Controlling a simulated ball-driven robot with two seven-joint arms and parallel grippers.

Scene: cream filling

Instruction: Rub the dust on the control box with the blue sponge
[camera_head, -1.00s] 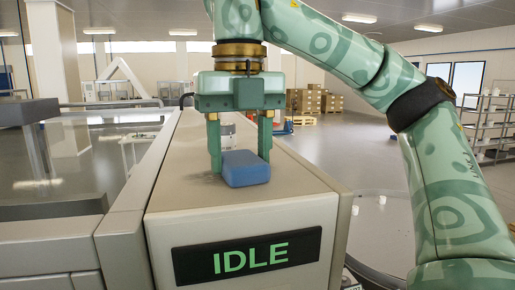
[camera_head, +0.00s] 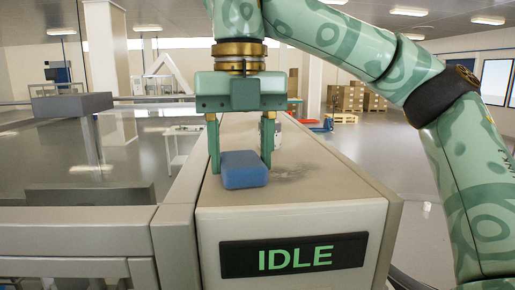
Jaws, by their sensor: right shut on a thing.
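The control box (camera_head: 310,215) is beige, with a dark panel reading IDLE in green on its front. A grey smudge of dust (camera_head: 295,170) shows on its top, just right of the sponge. The blue sponge (camera_head: 245,170) lies on the box top near its left edge. My right gripper (camera_head: 241,165) points down and is shut on the sponge, one finger on each side. The underside of the sponge and any dust beneath it are hidden. My left gripper is not in view.
A beige frame with a low rail (camera_head: 75,220) adjoins the box on the left. A grey block (camera_head: 72,104) is farther left. Boxes on pallets (camera_head: 355,98) stand far back. Open floor lies to the right behind my arm.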

